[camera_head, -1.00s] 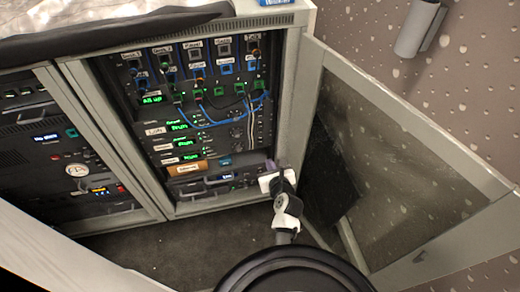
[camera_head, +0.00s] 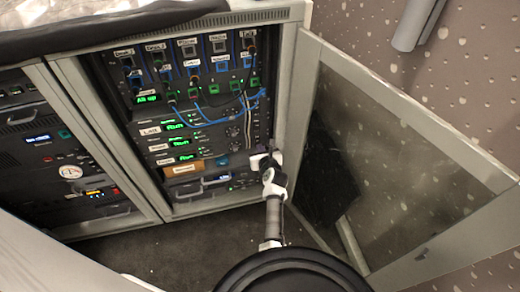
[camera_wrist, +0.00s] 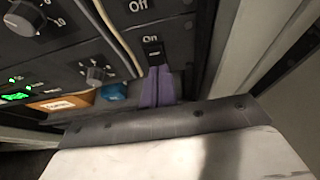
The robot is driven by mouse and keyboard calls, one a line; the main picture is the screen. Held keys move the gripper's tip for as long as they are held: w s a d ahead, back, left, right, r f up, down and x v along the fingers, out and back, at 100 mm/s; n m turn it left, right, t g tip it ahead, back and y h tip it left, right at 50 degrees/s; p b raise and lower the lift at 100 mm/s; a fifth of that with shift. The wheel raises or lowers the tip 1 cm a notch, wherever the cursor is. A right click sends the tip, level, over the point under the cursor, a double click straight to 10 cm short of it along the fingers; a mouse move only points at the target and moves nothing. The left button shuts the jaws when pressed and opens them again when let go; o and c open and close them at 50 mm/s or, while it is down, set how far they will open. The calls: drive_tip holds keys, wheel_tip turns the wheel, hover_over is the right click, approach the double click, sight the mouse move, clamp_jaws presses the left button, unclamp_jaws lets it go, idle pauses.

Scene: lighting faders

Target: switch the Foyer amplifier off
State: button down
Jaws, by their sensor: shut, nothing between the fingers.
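The amplifiers (camera_head: 205,143) are stacked in the open rack, with small white name labels and green displays reading something like "Run". I cannot read for certain which label says Foyer. In the wrist view a black switch (camera_wrist: 153,52) sits on a dark panel, with "Off" printed above and "On" just over it. My gripper (camera_wrist: 155,70) has purple fingers, shut and empty, with tips right below that switch. Whether they touch it I cannot tell. In the head view my gripper (camera_head: 266,160) is at the rack's lower right edge, and the switch is hard to make out.
A rack door (camera_head: 400,160) stands open on the right, close beside my arm. The rack's right post (camera_head: 287,110) is right by my gripper. Blue cables (camera_head: 215,120) hang across the upper panels. A knob (camera_wrist: 97,75) and an orange label (camera_wrist: 62,103) lie left of the fingers.

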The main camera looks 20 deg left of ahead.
drive_tip(key=shift+w+a, duration=0.15)
drive_tip(key=shift+w, duration=0.05)
